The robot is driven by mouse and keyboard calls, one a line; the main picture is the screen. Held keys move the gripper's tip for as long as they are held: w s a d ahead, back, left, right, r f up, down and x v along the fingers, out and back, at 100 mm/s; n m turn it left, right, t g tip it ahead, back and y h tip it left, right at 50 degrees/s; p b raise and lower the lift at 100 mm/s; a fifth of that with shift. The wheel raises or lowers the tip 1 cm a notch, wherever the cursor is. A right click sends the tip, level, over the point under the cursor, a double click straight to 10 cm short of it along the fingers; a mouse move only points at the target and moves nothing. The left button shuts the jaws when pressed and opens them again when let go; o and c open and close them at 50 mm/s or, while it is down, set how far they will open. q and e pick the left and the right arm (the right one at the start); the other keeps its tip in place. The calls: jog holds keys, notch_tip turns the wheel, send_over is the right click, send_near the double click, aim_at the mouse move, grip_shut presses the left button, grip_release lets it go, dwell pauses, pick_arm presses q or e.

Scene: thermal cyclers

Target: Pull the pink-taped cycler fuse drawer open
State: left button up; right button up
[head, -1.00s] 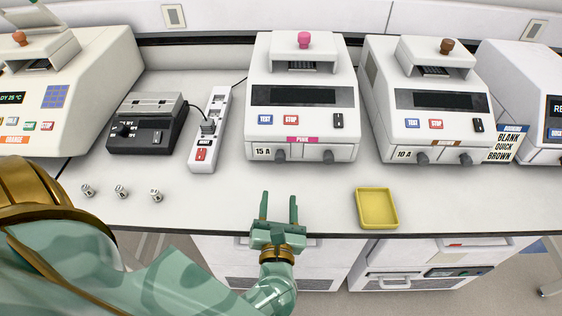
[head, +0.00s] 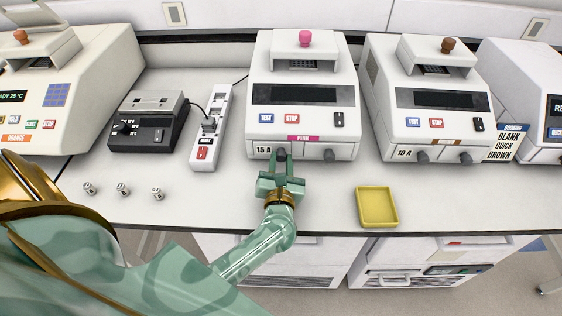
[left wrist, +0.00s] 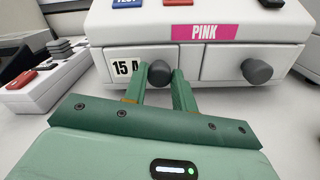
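The pink-taped cycler (head: 303,100) stands at the middle back of the bench. It has a pink knob on top and a pink label reading PINK (left wrist: 203,32). Its front carries two drawer faces with dark round knobs. The left drawer (left wrist: 120,67), marked 15 A, has a knob (left wrist: 159,73); the right drawer has another knob (left wrist: 257,71). Both drawers look shut. My left gripper (head: 280,160) is open, with its fingertips on either side of the left knob; they also show in the left wrist view (left wrist: 159,80). I cannot tell whether they touch it. My right gripper is not in view.
A yellow tray (head: 377,207) lies on the bench to the right of my gripper. A power strip (head: 212,128) and a black device (head: 147,123) stand to the left. Several small fuse-like pieces (head: 122,190) lie at front left. A brown-labelled cycler (head: 428,100) stands at right.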

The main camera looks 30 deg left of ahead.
pick_arm(q)
grip_shut()
jog(key=v, duration=1.1)
jog(key=shift+s+d+f, duration=0.1)
jog(key=shift+s+d, duration=0.05)
jog(key=o, duration=0.6)
grip_release()
jog(key=v, duration=0.7)
jog(key=shift+s+d, duration=0.1)
jog(key=shift+d, duration=0.05)
